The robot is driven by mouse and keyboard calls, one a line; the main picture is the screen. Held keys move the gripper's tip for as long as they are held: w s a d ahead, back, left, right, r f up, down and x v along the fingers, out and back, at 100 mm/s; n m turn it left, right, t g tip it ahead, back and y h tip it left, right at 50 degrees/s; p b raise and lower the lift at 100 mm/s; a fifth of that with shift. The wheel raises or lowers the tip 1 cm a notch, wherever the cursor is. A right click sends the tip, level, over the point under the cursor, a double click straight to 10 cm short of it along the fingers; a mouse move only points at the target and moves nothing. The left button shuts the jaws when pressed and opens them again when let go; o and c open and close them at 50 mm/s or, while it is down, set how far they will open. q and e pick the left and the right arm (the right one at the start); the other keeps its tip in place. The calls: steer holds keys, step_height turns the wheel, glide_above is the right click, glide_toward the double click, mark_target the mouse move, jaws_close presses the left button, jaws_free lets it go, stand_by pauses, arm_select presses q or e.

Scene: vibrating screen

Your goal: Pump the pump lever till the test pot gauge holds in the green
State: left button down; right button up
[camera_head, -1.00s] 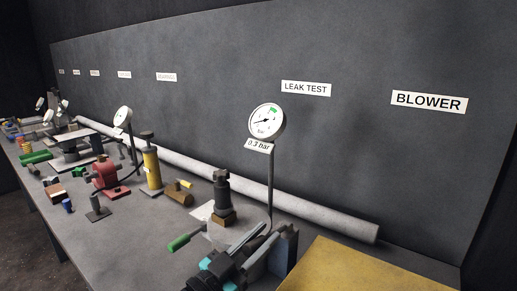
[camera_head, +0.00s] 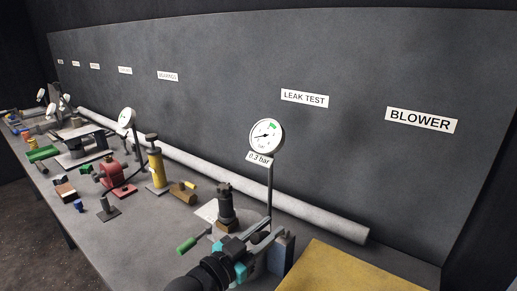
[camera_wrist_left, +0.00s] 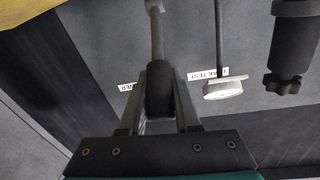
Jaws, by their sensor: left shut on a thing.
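The test pot gauge (camera_head: 265,136) has a white dial on a thin post, with a "0.3 bar" tag below. Its needle points left, away from the green mark at the dial's upper right. The dark test pot (camera_head: 226,205) stands left of the post. My left gripper (camera_head: 262,238) is low in front of the post. In the left wrist view its fingers (camera_wrist_left: 158,95) are shut on the dark grip of the pump lever (camera_wrist_left: 157,35), whose grey rod runs upward in the picture. The gauge shows nearly edge-on there (camera_wrist_left: 222,90). My right gripper is not in view.
A blue-grey block (camera_head: 282,252) and a yellow surface (camera_head: 340,272) lie to the right. A long grey pipe (camera_head: 300,207) runs along the wall. Red and yellow devices crowd the bench farther left.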

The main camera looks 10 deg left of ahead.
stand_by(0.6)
